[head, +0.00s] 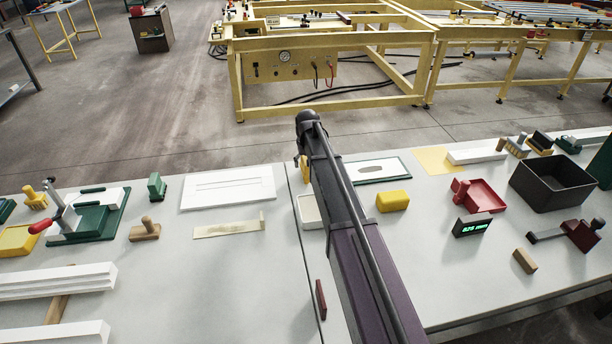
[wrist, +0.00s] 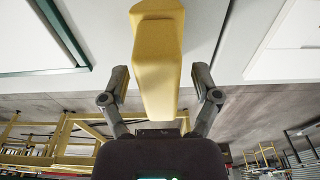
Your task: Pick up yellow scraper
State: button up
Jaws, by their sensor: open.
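The yellow scraper (wrist: 157,50) fills the upper middle of the wrist view. Its handle points down toward the palm of my gripper (wrist: 160,78). The two dark fingers are open, one on each side of the handle, with a gap visible on both sides. In the head view, only a small yellow piece that looks like the scraper (head: 303,169) shows at the left edge of my arm. My arm hides the rest of it and the fingers there.
A white tray (head: 309,212) lies beside my arm, and a green-framed panel (head: 397,167) lies to the right. A yellow block (head: 392,201), a red dustpan-like tray (head: 483,195) and a black bin (head: 552,186) stand further right. A white panel (head: 228,188) lies left.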

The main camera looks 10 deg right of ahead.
jog(key=shift+c, duration=0.2)
dwell(0.4)
grip_shut()
